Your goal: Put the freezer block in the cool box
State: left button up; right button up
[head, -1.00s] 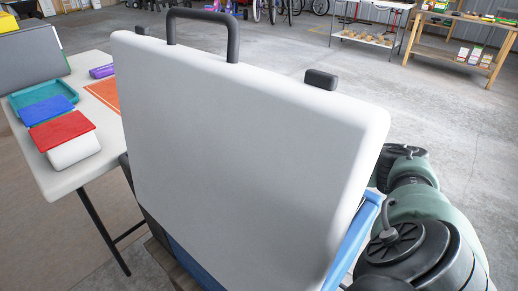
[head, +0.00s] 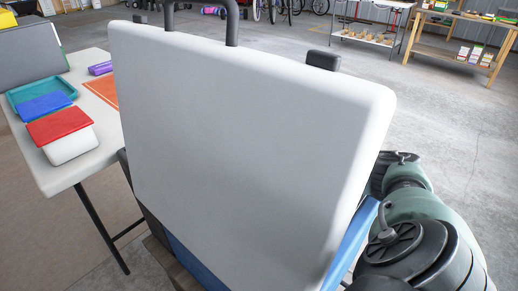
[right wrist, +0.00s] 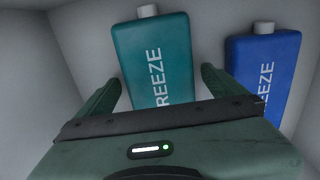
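The cool box stands close in front of me in the head view. Its big white lid (head: 245,140) is raised and hides the inside. A strip of its blue body (head: 352,240) shows below. In the right wrist view are the pale inner walls (right wrist: 22,75) of a box. A teal freezer block (right wrist: 156,65) lies there between and beyond the fingers of my right gripper (right wrist: 158,88), which are apart with gaps on both sides. A blue freezer block (right wrist: 265,75) lies to its right. My left gripper is not in view.
A white table (head: 90,160) at the left bears a tub with a red lid (head: 60,126), a blue-lidded tub (head: 45,106), a teal tray (head: 22,91) and a grey panel (head: 30,60). Shelving (head: 460,45) stands far back right. Open concrete floor lies behind the lid.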

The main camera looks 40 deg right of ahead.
notch_tip(320, 180, up, 7)
jog(key=p, duration=0.2)
jog(key=shift+r+p, duration=0.15)
jog(key=shift+p, duration=0.2)
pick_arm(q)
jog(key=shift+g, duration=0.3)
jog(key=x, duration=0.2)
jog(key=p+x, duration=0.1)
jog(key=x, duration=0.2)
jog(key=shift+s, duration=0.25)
pick_arm(e)
notch_tip(320, 180, up, 5)
